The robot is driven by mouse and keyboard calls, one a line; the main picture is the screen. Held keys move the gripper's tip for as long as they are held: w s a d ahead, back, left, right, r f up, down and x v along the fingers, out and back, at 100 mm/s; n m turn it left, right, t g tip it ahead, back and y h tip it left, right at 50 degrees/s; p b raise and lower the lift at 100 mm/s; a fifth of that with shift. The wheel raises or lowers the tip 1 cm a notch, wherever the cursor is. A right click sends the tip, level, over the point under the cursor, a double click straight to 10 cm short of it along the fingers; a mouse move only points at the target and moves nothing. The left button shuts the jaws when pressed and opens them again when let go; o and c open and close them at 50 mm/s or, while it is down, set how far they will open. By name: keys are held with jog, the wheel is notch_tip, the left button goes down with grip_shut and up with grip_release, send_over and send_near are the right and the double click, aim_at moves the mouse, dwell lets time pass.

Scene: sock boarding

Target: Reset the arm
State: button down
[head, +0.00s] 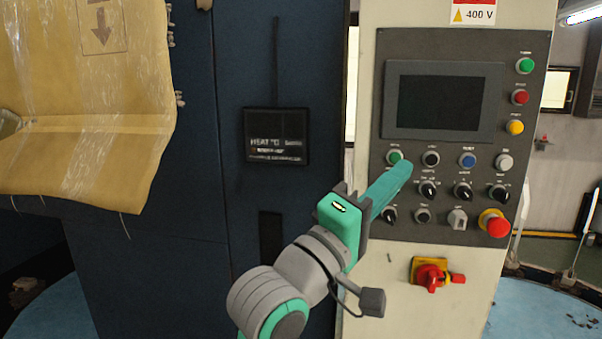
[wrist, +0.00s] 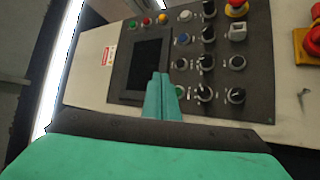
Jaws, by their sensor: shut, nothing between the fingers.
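My gripper (head: 405,167) is teal and reaches up and to the right in front of the control panel (head: 440,222) in the head view. Its fingers are shut together with nothing between them. The fingertips appear near the green button (head: 394,157) at the panel's left; I cannot tell whether they touch it. In the wrist view the shut fingers (wrist: 161,80) point at the panel (wrist: 222,100), just below the dark screen (wrist: 147,65). The fingers and the gripper body hide part of the lower-left panel in the head view.
A red emergency button (head: 497,226) sticks out at the panel's lower right. A red and yellow rotary switch (head: 432,275) stands out below the panel. A dark blue cabinet (head: 285,60) stands left of the panel. A yellowish wrapped sheet (head: 85,110) hangs at the far left.

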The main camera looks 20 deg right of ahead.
jog(key=w+a+f+n+t+y, duration=0.4)
jog(key=w+f, duration=0.3)
jog(key=f, duration=0.4)
jog(key=a+f+n+t+y, duration=0.2)
jog(key=a+f+t+y, duration=0.3)
jog(key=f, duration=1)
jog(key=a+f+n+t+y, duration=0.2)
jog(key=a+f+y, duration=0.45)
jog(key=f, duration=0.85)
jog(key=s+a+f+m+g+y, duration=0.1)
jog(key=s+a+f+y, duration=0.1)
jog(key=s+a+f, duration=0.45)
jog(key=s+a+f+m+y, duration=0.15)
jog(key=s+a+f, duration=0.25)
jog(key=s+f, duration=0.45)
jog(key=s+a+f+m+g+y, duration=0.1)
jog(key=s+a+f+m, duration=0.1)
jog(key=s, duration=0.7)
jog(key=s+a+f+m+g+y, duration=0.1)
jog(key=s+f+m, duration=0.1)
jog(key=s, duration=0.8)
jog(key=shift+s+a+f+m+y, duration=0.3)
jog(key=shift+a+f+m+y, duration=0.1)
jog(key=shift+m, duration=0.35)
